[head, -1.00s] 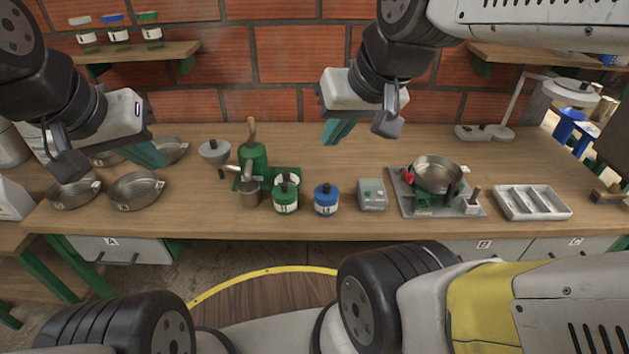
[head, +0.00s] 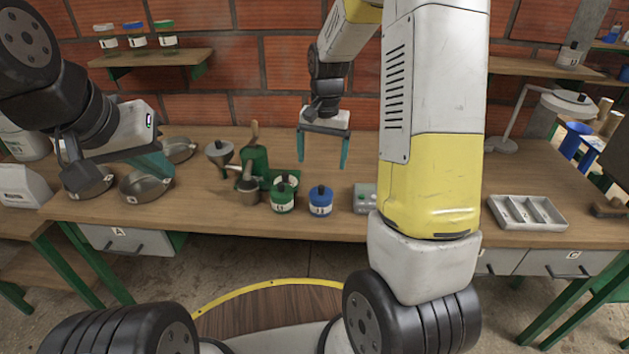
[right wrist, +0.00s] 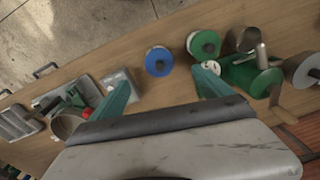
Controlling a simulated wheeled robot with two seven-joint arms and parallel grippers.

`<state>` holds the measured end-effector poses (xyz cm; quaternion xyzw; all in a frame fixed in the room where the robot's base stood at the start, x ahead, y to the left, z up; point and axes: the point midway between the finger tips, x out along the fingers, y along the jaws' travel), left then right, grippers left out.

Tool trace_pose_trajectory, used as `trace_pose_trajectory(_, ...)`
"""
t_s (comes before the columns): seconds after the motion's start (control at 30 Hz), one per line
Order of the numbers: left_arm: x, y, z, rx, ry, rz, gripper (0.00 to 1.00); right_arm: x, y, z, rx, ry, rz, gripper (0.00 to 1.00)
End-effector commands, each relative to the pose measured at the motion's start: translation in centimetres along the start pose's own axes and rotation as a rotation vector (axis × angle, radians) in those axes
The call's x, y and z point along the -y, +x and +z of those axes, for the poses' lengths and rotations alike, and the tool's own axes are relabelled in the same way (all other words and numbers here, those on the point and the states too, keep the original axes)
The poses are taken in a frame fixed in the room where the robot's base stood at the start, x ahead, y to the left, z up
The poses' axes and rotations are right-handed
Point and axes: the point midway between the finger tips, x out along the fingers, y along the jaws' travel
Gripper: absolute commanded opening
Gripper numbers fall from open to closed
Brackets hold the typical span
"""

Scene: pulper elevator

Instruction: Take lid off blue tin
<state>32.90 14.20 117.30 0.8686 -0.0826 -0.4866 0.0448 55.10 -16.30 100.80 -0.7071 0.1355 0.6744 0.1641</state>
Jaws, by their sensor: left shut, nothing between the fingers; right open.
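The blue tin (head: 320,201) stands upright on the workbench near its front edge, its lid with a black knob on top. In the right wrist view the blue tin (right wrist: 158,61) shows from above, beyond the fingertips and between them. My right gripper (head: 322,165) is open and empty above the bench, behind and above the blue tin, fingers pointing down; its two teal fingers also show in the right wrist view (right wrist: 160,78). My left gripper (head: 165,165) is shut and empty at the left, over the metal pans.
A green tin (head: 282,197) stands just left of the blue tin, with a green grinder (head: 255,165) behind it. A grey box (head: 364,198) stands to the right. A white divided tray (head: 527,212) lies farther right. My right arm hides the burner area in the head view.

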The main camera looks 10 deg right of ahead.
Motion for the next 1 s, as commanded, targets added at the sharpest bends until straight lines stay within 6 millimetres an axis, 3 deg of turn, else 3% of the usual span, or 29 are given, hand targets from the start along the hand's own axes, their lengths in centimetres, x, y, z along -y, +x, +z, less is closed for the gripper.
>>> trace_pose_trajectory(0.1,0.0,0.0,0.0,0.000,0.000,0.000,0.00,0.2,2.7,-1.0,0.026,0.030,0.035,0.89)
trace_pose_trajectory(0.53,0.0,0.0,0.0,0.000,0.000,0.000,0.00,0.2,7.3,-1.3,0.039,0.046,0.052,0.89)
trace_pose_trajectory(0.8,0.0,0.0,0.0,0.000,0.000,0.000,0.00,0.1,11.1,-1.4,0.038,0.045,0.052,0.89)
trace_pose_trajectory(1.0,0.0,0.0,0.0,0.000,0.000,0.000,0.00,0.1,11.7,-1.4,0.035,0.045,0.050,0.89)
